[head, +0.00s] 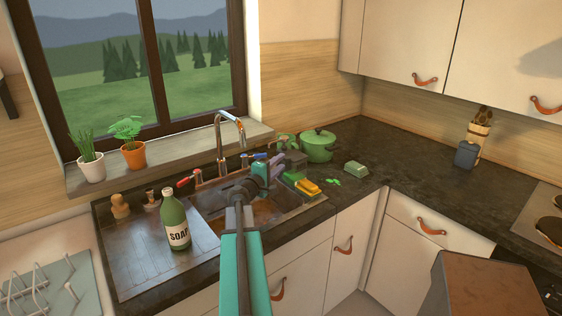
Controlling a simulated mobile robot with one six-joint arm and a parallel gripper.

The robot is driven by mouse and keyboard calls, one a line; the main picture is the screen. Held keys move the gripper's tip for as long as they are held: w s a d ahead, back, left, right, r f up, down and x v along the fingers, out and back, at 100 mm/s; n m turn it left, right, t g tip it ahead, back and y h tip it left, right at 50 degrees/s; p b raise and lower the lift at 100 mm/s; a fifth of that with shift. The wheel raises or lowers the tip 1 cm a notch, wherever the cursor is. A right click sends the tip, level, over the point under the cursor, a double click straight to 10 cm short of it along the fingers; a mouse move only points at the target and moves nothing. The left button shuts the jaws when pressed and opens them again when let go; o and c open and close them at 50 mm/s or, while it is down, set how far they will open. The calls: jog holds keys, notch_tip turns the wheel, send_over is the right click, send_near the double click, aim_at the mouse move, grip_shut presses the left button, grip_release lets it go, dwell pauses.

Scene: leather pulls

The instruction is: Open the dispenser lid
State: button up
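I cannot tell for certain which thing is the dispenser. A dark box-like thing (296,161) stands at the back of the sink, just beyond my gripper, and part of it is hidden. A green soap bottle (176,222) stands upright on the drainboard, left of my arm. My gripper (273,166) is over the sink's back right part, seen from behind along my teal arm. Its fingertips are small and overlap with the things behind them. I cannot see whether it touches anything or holds anything.
The sink (203,203) has a tall chrome tap (219,145) with red- and blue-marked handles. Yellow and green sponges (306,187) lie at its right edge. The counter (410,170) beyond is mostly clear.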

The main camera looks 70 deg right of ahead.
jog(key=shift+s+d, duration=0.15)
jog(key=shift+d, duration=0.8)
